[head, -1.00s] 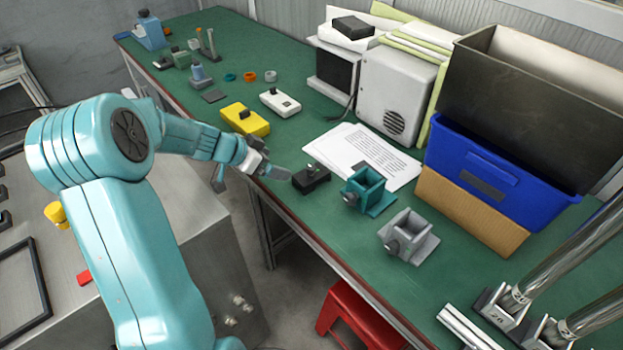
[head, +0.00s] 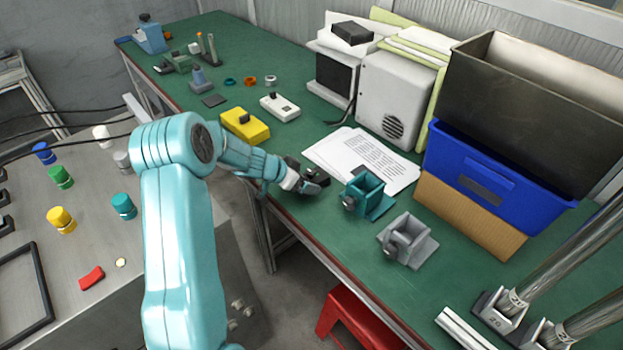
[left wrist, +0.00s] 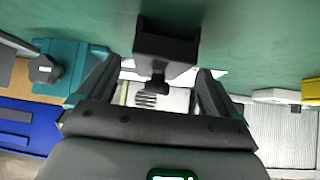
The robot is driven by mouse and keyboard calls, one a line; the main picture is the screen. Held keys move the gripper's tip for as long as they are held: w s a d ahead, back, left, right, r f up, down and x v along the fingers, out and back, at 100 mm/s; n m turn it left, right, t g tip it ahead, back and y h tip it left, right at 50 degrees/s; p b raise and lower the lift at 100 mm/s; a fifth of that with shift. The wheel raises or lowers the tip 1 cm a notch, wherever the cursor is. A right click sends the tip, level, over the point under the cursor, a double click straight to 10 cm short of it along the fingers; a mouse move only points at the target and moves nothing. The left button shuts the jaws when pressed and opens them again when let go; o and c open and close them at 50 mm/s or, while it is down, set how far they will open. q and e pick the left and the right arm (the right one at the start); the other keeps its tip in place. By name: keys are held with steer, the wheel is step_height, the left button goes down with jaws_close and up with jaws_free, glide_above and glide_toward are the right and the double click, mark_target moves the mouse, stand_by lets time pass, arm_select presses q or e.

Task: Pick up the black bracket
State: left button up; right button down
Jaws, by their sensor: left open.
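The black bracket (head: 318,174) is on the green bench top, just left of the teal bracket in the head view, and is partly hidden by my gripper. My left gripper (head: 304,185) is right at it, low over the bench. In the left wrist view the black bracket (left wrist: 165,42) lies ahead, between the lines of the two open fingers (left wrist: 156,75), with clear gaps on both sides. No contact with the fingers shows. My right gripper is in neither view.
The teal bracket (head: 368,190) stands close to the right, with a grey bracket (head: 407,240) farther along. Printed paper (head: 365,152) lies behind. A yellow box (head: 245,125) and a white box (head: 280,106) are to the left. A red stool (head: 352,315) stands below the bench edge.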

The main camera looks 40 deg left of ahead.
mark_target(308, 180)
arm_select(q)
steer(key=x, duration=0.3)
steer(key=shift+w+p, duration=0.1)
steer(key=shift+p, duration=0.2)
steer(key=c, duration=1.3)
steer(key=shift+o, duration=0.2)
